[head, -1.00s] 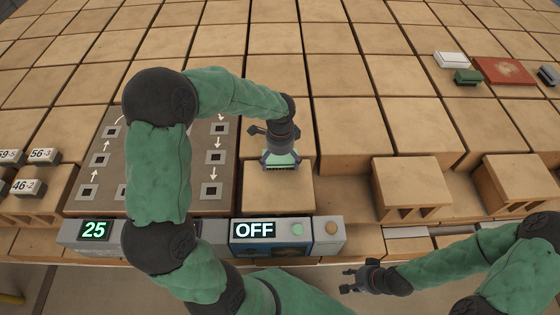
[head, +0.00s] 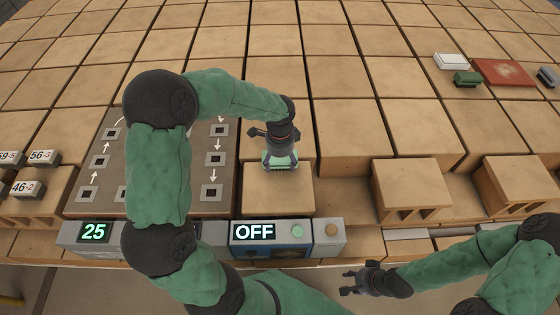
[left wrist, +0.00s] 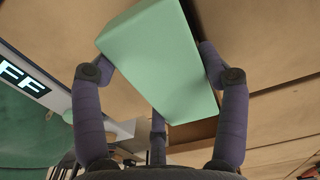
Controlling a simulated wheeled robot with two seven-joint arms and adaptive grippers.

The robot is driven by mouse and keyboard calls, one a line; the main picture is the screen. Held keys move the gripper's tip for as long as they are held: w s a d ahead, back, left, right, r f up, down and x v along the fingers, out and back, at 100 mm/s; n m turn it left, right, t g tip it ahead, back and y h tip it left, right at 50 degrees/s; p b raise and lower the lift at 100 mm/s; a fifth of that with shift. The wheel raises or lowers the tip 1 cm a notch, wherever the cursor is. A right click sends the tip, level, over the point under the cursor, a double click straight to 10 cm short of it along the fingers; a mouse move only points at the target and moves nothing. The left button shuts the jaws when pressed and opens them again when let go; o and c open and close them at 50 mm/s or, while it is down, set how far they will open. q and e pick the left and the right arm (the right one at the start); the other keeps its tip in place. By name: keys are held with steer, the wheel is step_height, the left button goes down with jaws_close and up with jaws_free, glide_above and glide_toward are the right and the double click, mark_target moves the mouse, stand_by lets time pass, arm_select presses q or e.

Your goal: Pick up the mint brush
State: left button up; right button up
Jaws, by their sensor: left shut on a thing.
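The mint brush (head: 279,158) sits just over the top of a hollow brick behind the OFF panel. Whether it touches the brick is hard to tell. My left gripper (head: 280,160) points down and is shut on the mint brush. In the left wrist view the brush is a pale green block (left wrist: 160,58), tilted in the picture, with my dark fingers at its sides. Its bristles are hidden there. My right gripper (head: 349,283) is open and empty at the lower middle, in front of the bench edge.
The brick (head: 279,196) stands under the brush. Numbered blocks (head: 26,188) lie at left. A dark green brush (head: 467,78) and white block (head: 450,60) lie far right.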

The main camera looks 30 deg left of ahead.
mark_target(282, 160)
arm_select(q)
steer(key=r, duration=0.1)
steer(key=r+p, duration=0.1)
steer(key=r, duration=0.1)
steer(key=shift+d+r, duration=0.25)
steer(key=shift+d, duration=0.1)
steer(key=d+r+p, duration=0.1)
steer(key=d+r, duration=0.2)
steer(key=d, duration=0.1)
steer(key=d+r+p, duration=0.1)
steer(key=d+r, duration=0.2)
steer(key=d, duration=0.2)
steer(key=d+r+p, duration=0.1)
steer(key=d+r, duration=0.2)
steer(key=d, duration=0.1)
steer(key=shift+w+d, duration=0.15)
steer(key=shift+w, duration=0.15)
